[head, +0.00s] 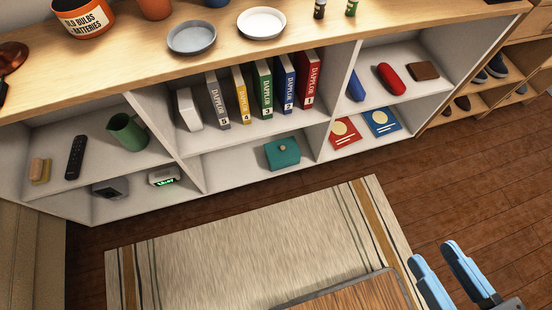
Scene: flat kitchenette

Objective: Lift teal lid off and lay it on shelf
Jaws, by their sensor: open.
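The teal lid (283,147) with a small tan knob forms the top of a teal box (284,161) in the lower middle compartment of the white shelf unit. The lid appears to sit on the box. My gripper (440,264) is at the lower right, with blue fingers spread apart and nothing between them. It is well away from the box, above the floor near the rug's right end.
The bottom shelf (228,172) has bare room left of the teal box. Several numbered books (265,88) stand above it. A wooden-topped table (350,295) is at the bottom edge, near my gripper. The striped rug (240,250) lies before the shelf.

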